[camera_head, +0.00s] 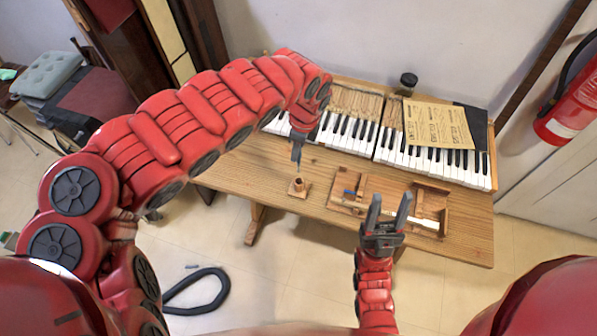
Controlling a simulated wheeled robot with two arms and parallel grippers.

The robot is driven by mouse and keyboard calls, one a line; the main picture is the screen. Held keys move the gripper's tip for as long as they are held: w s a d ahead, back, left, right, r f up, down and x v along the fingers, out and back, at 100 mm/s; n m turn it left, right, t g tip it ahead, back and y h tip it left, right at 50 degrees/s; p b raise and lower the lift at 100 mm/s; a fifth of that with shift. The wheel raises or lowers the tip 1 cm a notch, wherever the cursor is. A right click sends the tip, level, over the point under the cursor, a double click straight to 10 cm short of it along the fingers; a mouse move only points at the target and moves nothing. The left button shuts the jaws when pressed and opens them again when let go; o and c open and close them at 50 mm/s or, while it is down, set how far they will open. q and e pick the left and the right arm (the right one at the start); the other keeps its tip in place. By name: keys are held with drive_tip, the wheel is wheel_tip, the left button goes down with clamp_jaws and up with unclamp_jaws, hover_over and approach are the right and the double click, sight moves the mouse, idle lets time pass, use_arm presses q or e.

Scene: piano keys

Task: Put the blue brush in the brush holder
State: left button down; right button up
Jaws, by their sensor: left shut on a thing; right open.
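The brush holder (299,188), a small wooden block with a round brown cup, stands on the wooden table left of the wooden tray. My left gripper (297,152) points down just above it, shut on a thin, upright, brush-like thing (298,170). The thing's lower end is at or just above the cup; I cannot tell whether it is inside. Its colour is too small to tell. A small blue piece (349,192) shows at the wooden tray. My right gripper (388,212) is open and empty, pointing up the picture over the table's front edge.
The wooden tray (366,181) and another wooden frame (436,190) lie on the table (240,173). Piano keys (352,133) run along the back, with a paper sheet (437,124) and a dark jar (408,80). A fire extinguisher (570,112) hangs at right.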

sight(298, 164)
use_arm(q)
wheel_tip(298, 164, down, 3)
drive_tip(key=shift+w+d+f+b, duration=0.1)
drive_tip(key=shift+w+f+b, duration=0.05)
drive_tip(key=shift+b, duration=0.7)
drive_tip(key=shift+s+f+p, duration=0.2)
drive_tip(key=shift+f+p, duration=0.35)
drive_tip(key=shift+f, duration=0.65)
wheel_tip(298, 164, down, 4)
drive_tip(key=shift+r+p, duration=0.1)
drive_tip(key=shift+p, duration=0.2)
drive_tip(key=shift+f, duration=0.2)
